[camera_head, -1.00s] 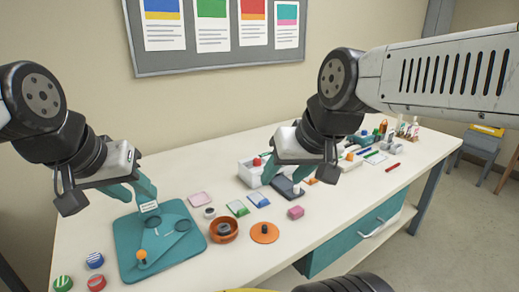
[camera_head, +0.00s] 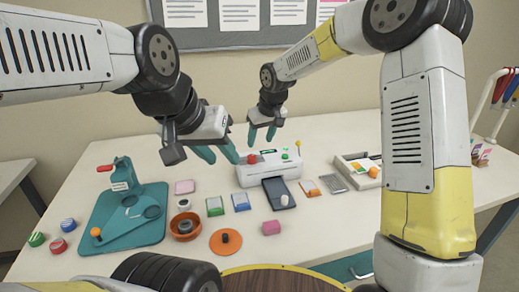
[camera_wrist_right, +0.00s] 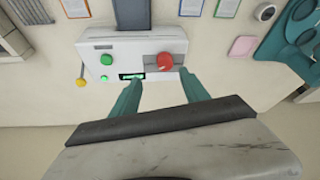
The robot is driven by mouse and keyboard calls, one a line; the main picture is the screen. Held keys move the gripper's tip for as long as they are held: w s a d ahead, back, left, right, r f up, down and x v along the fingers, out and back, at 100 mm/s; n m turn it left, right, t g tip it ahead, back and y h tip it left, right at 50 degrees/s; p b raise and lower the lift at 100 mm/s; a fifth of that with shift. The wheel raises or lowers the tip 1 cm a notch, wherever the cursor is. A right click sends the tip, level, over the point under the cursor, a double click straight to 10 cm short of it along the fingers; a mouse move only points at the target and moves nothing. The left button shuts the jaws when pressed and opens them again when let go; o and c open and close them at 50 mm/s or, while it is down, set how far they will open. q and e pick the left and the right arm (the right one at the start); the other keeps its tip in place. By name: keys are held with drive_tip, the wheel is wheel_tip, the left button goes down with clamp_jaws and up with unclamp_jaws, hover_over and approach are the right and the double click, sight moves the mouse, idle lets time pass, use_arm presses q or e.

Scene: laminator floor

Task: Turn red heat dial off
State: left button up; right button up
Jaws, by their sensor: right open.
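The white laminator (camera_head: 262,176) stands near the middle of the table. Its red heat dial (camera_head: 251,159) is on its top left in the head view. The right wrist view shows the laminator (camera_wrist_right: 120,46) with the red dial (camera_wrist_right: 165,61), green buttons and a lit green display (camera_wrist_right: 131,76). My right gripper (camera_head: 262,134) is open and empty above the back of the laminator. In the right wrist view its fingertips (camera_wrist_right: 160,88) are spread just short of the dial, not touching it. My left gripper (camera_head: 218,154) is open and empty, left of the dial.
A phone-like dark tray (camera_head: 279,194) lies before the laminator. A teal press board (camera_head: 115,220) with a red-handled lever stands left. A white tray (camera_head: 357,172) is to the right.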

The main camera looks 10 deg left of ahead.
sight(252, 156)
drive_tip(key=x, duration=0.6)
drive_tip(key=a+x, duration=0.1)
drive_tip(key=x, duration=0.2)
drive_tip(key=shift+a+f, duration=0.15)
drive_tip(key=shift+f, duration=0.05)
clamp_jaws()
